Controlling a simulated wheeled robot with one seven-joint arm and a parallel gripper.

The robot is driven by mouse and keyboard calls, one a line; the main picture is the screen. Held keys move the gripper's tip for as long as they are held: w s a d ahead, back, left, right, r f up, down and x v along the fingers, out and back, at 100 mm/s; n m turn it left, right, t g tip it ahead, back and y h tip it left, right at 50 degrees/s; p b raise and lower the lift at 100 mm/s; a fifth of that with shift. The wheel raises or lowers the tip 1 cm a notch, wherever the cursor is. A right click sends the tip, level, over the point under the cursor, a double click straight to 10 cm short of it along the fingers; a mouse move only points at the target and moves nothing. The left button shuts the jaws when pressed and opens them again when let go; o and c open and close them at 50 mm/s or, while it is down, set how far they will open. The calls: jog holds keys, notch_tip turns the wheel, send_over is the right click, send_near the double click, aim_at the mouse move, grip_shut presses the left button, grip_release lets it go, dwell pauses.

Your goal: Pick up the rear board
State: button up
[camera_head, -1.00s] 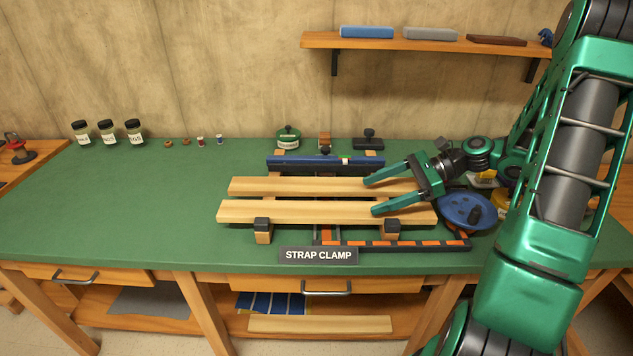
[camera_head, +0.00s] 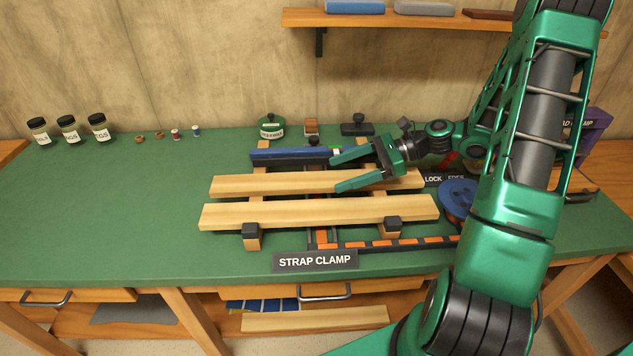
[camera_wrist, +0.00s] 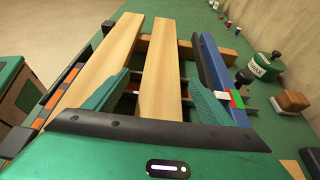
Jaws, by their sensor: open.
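The rear board (camera_head: 270,186) is a long pale wooden plank lying on the clamp's wooden supports, behind a similar front board (camera_head: 320,212). In the wrist view the rear board (camera_wrist: 161,70) runs between the two fingers of my gripper (camera_wrist: 157,90), and the front board (camera_wrist: 100,68) lies to the left. In the head view my gripper (camera_head: 333,171) comes from the right over the rear board's right part. Its green fingers are spread, one on the far side and one toward the front. I cannot tell whether either finger touches the board.
A blue bar (camera_head: 288,154) lies close behind the rear board. Black-capped front posts (camera_head: 250,238) stand before the front board, near the "STRAP CLAMP" sign (camera_head: 315,261). A blue disc (camera_head: 458,196) sits at right. The bench's left side (camera_head: 110,200) is clear.

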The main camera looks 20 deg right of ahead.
aim_at(319, 179)
jog(key=shift+w+x, duration=0.15)
jog(key=shift+x, duration=1.2)
jog(key=shift+w+x, duration=0.1)
jog(key=shift+x, duration=1.25)
jog(key=shift+d, duration=0.1)
jog(key=c, duration=1.5)
jog(key=shift+o, duration=0.2)
jog(key=shift+r, duration=0.1)
